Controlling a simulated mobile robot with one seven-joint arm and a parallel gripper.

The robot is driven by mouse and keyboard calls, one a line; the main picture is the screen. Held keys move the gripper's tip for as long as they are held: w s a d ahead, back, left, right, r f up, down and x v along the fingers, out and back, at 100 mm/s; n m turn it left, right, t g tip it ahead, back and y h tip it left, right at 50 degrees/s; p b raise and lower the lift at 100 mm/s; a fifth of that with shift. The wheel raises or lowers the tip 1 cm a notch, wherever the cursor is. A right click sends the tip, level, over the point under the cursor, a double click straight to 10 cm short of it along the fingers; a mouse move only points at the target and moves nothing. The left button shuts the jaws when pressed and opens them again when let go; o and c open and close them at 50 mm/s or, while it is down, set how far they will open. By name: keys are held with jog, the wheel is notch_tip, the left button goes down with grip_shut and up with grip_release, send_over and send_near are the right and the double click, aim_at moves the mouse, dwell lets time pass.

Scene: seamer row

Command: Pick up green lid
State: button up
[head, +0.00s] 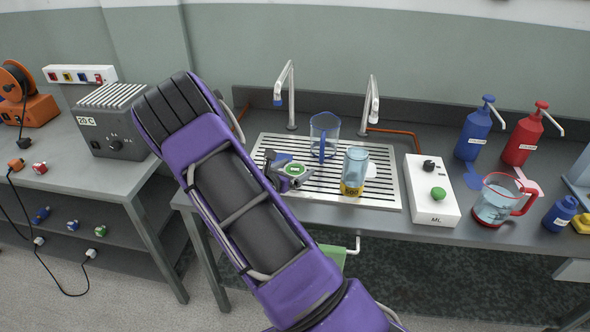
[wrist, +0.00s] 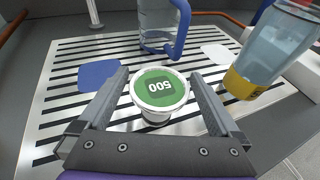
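The green lid (wrist: 160,87) has a white rim and a dark patch marked "500". It sits atop a small pale body (wrist: 156,117) over the slatted drainer. In the head view the lid (head: 295,169) shows at the end of my arm, partly covered by the gripper. My gripper (wrist: 160,77) is open, with one finger on each side of the lid. I cannot tell whether either finger touches it.
A blue-handled clear jug (head: 324,136) stands behind the lid. A clear container with a yellow band (head: 354,172) stands to the right. Blue (wrist: 100,74) and white (wrist: 222,53) flat pieces lie on the drainer (head: 385,198). Two taps (head: 289,98) rise behind.

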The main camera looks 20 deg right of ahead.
jog(key=c, duration=1)
